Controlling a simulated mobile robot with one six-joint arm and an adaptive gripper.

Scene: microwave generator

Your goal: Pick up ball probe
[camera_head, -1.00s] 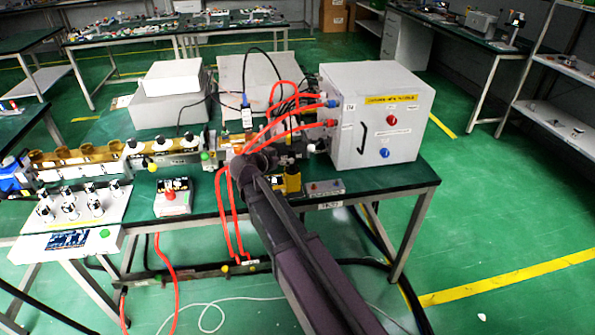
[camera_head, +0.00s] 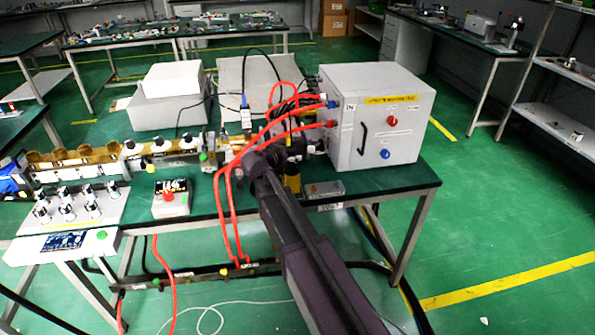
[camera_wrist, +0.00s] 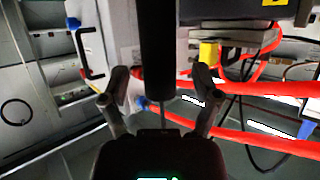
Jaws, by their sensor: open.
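My gripper (camera_wrist: 162,78) is open in the wrist view, with its two dark fingers apart. A thick dark cylinder (camera_wrist: 157,45) reaches down between the fingers and narrows to a thin rod near the palm. I cannot tell whether it is the ball probe, or whether it touches a finger. In the head view my arm covers the gripper, its end beside the red cables (camera_head: 229,205) and left of the white cabinet (camera_head: 345,140). No ball probe can be made out for sure in the head view.
A white stand with several chrome-topped pieces (camera_head: 75,218) is at the left. A white box with a red button (camera_head: 171,199) sits on the green table (camera_head: 390,182). Red cables cross close by my gripper in the wrist view (camera_wrist: 250,137). Open floor lies to the right.

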